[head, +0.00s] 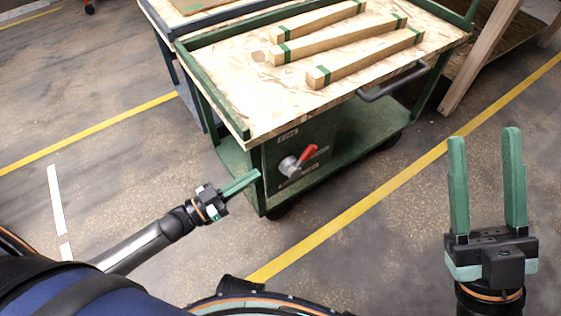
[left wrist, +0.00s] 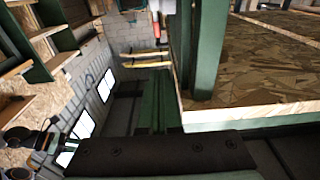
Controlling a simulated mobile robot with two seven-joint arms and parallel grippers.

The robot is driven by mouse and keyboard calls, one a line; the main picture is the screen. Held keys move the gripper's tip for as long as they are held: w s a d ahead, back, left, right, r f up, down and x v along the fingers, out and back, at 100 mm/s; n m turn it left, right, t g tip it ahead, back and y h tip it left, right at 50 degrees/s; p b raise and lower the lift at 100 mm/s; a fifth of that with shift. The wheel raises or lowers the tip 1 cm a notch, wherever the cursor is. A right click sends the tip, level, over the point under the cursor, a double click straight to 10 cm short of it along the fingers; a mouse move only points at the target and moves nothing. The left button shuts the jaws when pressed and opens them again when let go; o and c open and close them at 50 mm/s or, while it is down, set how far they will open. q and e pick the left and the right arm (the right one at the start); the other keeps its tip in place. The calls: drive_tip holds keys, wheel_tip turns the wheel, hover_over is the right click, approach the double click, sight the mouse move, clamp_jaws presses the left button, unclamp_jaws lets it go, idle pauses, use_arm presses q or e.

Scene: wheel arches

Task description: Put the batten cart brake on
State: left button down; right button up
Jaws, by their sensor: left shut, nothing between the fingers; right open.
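The batten cart (head: 232,160) is green with a chipboard top, and several wooden battens (head: 345,38) with green bands lie on it. Its brake is a red lever (head: 308,155) on a grey hub (head: 289,166) on the end panel. The lever points up and to the right. My left gripper (head: 258,174) is shut and empty, left of the hub and apart from the lever in the picture. My right gripper (head: 486,133) is open and empty, over the floor at right.
A black push handle (head: 393,82) sticks out from the cart's near long side. Another cart (head: 160,20) stands close behind at left. A wooden frame (head: 480,57) leans at the upper right. Yellow lines (head: 350,213) mark the floor, which is clear in front of the cart.

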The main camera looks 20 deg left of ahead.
use_arm(q)
drive_tip(key=b, duration=0.3)
approach(306, 150)
wheel_tip(306, 150, up, 3)
drive_tip(key=w+d, duration=0.1)
drive_tip(key=w, duration=0.1)
drive_tip(key=shift+w+d+f+b, duration=0.65)
drive_tip(key=shift+w+d+f, duration=0.15)
drive_tip(key=shift+w+d, duration=0.1)
drive_tip(key=shift+w+d+f+b, duration=0.3)
drive_tip(key=shift+w+d+f, duration=0.05)
drive_tip(key=shift+w, duration=0.05)
